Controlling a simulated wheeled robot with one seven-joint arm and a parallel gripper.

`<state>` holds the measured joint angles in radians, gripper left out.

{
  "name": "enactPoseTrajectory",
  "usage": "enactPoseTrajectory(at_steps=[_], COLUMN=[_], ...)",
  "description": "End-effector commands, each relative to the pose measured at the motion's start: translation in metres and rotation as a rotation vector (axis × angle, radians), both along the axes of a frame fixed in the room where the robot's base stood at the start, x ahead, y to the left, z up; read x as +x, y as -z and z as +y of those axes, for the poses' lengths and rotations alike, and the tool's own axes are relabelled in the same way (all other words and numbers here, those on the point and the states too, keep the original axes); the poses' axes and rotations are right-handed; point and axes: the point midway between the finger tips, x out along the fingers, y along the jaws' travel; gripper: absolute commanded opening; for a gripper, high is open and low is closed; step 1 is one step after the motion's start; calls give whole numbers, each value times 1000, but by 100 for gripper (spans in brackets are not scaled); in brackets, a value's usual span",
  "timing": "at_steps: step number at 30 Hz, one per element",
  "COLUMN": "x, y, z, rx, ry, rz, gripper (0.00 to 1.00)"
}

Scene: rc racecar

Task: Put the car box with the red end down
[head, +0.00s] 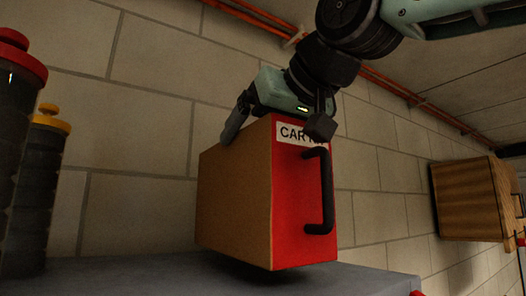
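The car box (235,210) is centred in the head view. It has a tan left side and a red end (292,225) facing me, with a black handle (325,195) and a partly covered label reading "CAR". The red end stands upright. A dark shadow lies under the box; I cannot tell whether the box rests on the grey surface (365,282) or hangs just above it. My gripper (278,132) is at the box's top, its fingers spread, one over the upper left side and one before the red end's top right. Firm contact is unclear.
Dark stacked containers with a red lid (20,62) and a yellow lid (50,122) stand at the left. A wooden box (465,200) is at the right by the wall. A block wall (140,140) is behind, with orange pipes (385,78) along it.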

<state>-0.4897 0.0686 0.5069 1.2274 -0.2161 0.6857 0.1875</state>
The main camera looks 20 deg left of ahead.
Motion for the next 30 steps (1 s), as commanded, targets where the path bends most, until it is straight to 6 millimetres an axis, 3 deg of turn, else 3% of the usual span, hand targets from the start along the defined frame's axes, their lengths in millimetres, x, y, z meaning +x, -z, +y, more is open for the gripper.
enactPoseTrajectory(at_steps=[6, 19, 20, 30], x=[0, 0, 0, -1], y=[21, 29, 28, 24], z=[0, 0, 0, -1], rx=[0, 1, 0, 1], ry=[0, 0, 0, 0], rz=[0, -1, 0, -1], gripper=[46, 46, 99, 100])
